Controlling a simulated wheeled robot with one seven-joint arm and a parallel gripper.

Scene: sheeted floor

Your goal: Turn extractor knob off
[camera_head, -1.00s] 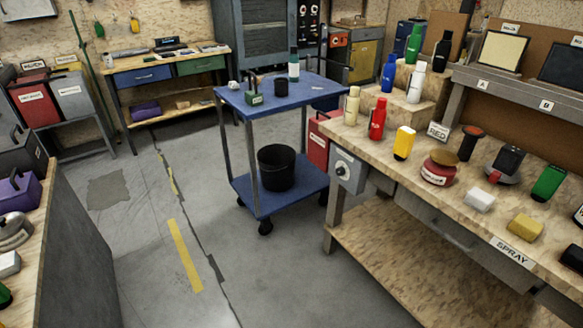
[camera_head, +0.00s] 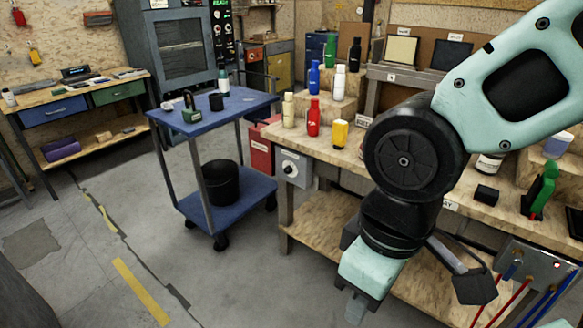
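A grey control box (camera_head: 293,179) hangs at the left end of the wooden workbench, below its top. A round, light knob (camera_head: 290,168) with a dark centre sits on its front face; its exact setting is too small to read. I see no readable label tying it to the extractor. My gripper (camera_head: 357,306) hangs in front of the bench, below and to the right of the knob and apart from it. Its fingers point down and look empty, but their opening cannot be made out. My arm hides part of the bench.
The workbench top (camera_head: 275,133) carries several bottles and small items. A blue cart (camera_head: 172,126) with a black bucket (camera_head: 220,183) stands left of the box. A red case (camera_head: 261,150) is just behind the box. The floor (camera_head: 250,275) in front is clear.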

